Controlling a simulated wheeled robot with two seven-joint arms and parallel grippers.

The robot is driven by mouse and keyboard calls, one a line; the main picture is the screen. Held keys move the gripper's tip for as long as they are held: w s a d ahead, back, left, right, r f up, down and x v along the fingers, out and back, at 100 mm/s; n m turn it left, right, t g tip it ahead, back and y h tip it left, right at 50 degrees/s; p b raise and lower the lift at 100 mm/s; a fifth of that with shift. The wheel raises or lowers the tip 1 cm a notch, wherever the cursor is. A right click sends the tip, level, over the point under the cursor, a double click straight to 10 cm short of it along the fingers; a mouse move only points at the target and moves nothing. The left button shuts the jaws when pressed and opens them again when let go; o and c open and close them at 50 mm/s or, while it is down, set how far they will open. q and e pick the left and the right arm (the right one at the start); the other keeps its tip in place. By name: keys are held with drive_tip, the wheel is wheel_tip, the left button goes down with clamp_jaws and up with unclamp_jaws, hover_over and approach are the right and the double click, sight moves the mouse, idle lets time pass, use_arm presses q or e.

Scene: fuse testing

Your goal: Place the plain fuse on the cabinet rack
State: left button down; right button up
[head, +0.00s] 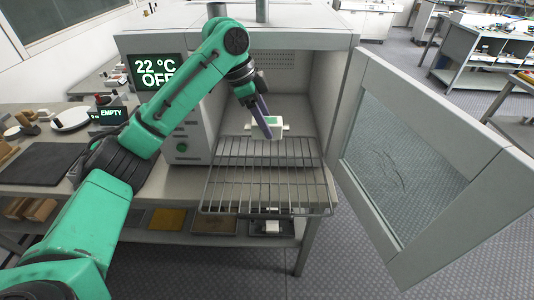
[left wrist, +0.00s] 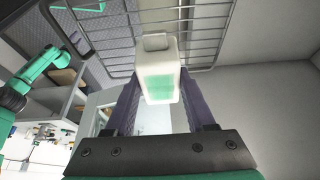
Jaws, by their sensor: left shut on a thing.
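The fuse (head: 281,131) is a white block with a green face. My left gripper (head: 266,132) is shut on it, just above the back part of the wire rack (head: 265,172). In the left wrist view the fuse (left wrist: 158,52) sits between the two purple fingers of my gripper (left wrist: 160,88), with the rack bars (left wrist: 205,30) behind it. I cannot tell whether the fuse touches the rack. The rack is pulled partly out of the open grey cabinet (head: 340,95). My right gripper is not in view.
The cabinet door (head: 400,160) stands wide open on the right. A display (head: 157,71) on the left reads 22 °C OFF, and a smaller one (head: 111,115) reads EMPTY. Trays (head: 168,219) lie on the shelf below. A dark mat (head: 40,163) lies on the bench at left.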

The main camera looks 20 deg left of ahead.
use_arm(q)
drive_tip(key=f, duration=0.3)
drive_tip(key=w+f, duration=0.1)
drive_tip(key=f, duration=0.2)
drive_tip(key=f+p, duration=0.1)
drive_tip(key=f, duration=0.2)
drive_tip(key=shift+w, duration=0.25)
drive_tip(key=f, duration=0.2)
drive_tip(key=shift+s+f+p, duration=0.25)
drive_tip(key=shift+f+p, duration=0.05)
drive_tip(key=shift+f, duration=0.2)
drive_tip(key=shift+c, duration=1.2)
unclamp_jaws()
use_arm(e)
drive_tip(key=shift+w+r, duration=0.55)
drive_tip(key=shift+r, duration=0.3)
use_arm(q)
drive_tip(key=b+v, duration=0.2)
drive_tip(key=v, duration=1)
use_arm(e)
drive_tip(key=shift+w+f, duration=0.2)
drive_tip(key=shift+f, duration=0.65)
